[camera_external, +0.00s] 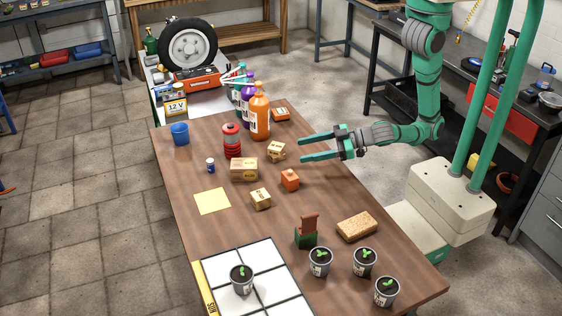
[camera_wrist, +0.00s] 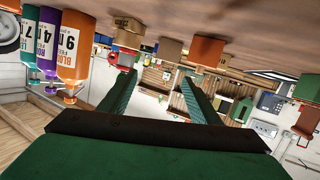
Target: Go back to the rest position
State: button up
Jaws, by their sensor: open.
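My gripper (camera_external: 318,147) is open and empty, its two green fingers spread and pointing left above the right side of the wooden table (camera_external: 185,231). In the wrist view my gripper (camera_wrist: 158,88) also shows with nothing between its fingers, and the picture is upside down, with the table top along its upper edge. In the external view a small cardboard box (camera_external: 276,151) is just left of the fingertips, and an orange block (camera_external: 290,180) is below them in the picture. I cannot tell the exact height of the fingers above the table.
Orange (camera_external: 260,117), purple and green bottles stand at the table's far end. A dark workbench (camera_external: 468,85) stands behind my arm.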

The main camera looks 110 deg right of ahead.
aim_at(339, 167)
jog(key=s+f+n+y, duration=0.1)
jog(key=s, duration=0.1)
jog(key=s+a+f+n+y, duration=0.1)
jog(key=f, duration=0.1)
jog(key=s+a+f+n+y, duration=0.1)
jog(key=s, duration=0.1)
jog(key=shift+s+f+t+y, duration=0.2)
jog(key=shift+s+t+y, duration=0.1)
jog(key=shift+n+y, duration=0.6)
jog(key=shift+y, duration=0.3)
jog(key=s, duration=0.2)
jog(key=s+f, duration=0.1)
jog(key=s, duration=0.3)
jog(key=shift+a+f, duration=0.25)
jog(key=shift+f, duration=0.15)
jog(key=s+d+r, duration=0.1)
jog(key=s, duration=0.5)
jog(key=s+d+r+m, duration=0.1)
jog(key=s+d+r, duration=0.1)
jog(key=s, duration=0.5)
jog(key=shift+s+r+t, duration=0.2)
jog(key=shift+s+t, duration=0.05)
jog(key=shift+t, duration=0.15)
